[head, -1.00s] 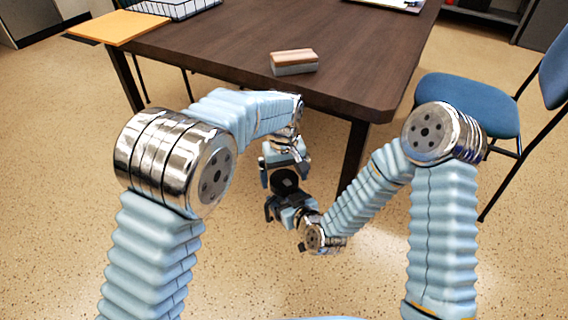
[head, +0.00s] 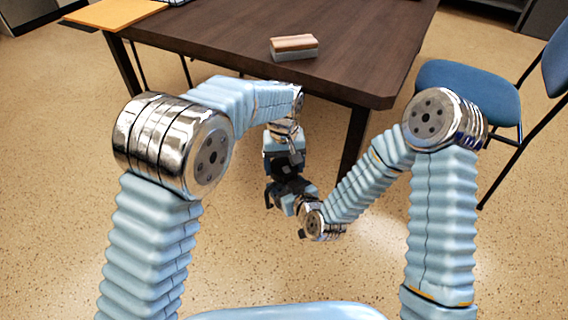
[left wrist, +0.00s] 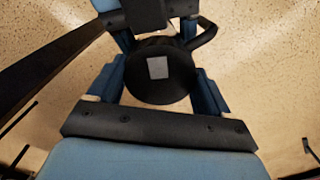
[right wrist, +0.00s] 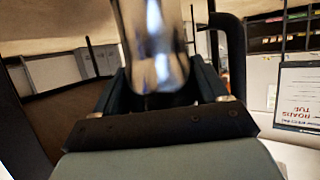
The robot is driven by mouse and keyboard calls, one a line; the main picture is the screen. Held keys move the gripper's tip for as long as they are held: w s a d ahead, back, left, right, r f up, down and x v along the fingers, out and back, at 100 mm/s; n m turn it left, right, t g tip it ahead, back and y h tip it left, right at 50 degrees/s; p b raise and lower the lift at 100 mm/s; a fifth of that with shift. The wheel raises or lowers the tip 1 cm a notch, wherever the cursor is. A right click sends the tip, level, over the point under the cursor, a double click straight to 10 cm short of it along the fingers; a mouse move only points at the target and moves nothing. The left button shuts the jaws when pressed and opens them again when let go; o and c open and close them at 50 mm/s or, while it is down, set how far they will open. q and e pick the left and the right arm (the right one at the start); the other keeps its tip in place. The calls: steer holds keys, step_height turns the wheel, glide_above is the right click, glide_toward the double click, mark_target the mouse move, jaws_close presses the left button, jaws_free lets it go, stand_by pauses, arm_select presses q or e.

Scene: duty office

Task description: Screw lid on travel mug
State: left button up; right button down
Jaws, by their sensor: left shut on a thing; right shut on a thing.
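My left gripper (left wrist: 162,88) is shut on the round black lid (left wrist: 145,85), which has a pale square on top. In the head view the left gripper (head: 285,160) points down, above my right gripper (head: 287,190). The right gripper is shut on the shiny metal travel mug (right wrist: 152,45). The mug's black handle (right wrist: 235,50) stands out to the right; it also shows beside the lid in the left wrist view (left wrist: 204,34). The lid covers the mug from above, and I cannot see how the rims meet.
The dark wooden table (head: 365,60) is just beyond my grippers, with a wood-topped eraser-like block (head: 294,47) near its edge. An orange folder (head: 115,15) lies at its left corner. A blue chair (head: 470,90) stands right. Both grippers are over open floor.

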arm_select(q)
steer(key=m, duration=0.3)
steer(key=o, duration=1.1)
step_height(320, 180, up, 12)
steer(key=shift+a, duration=0.1)
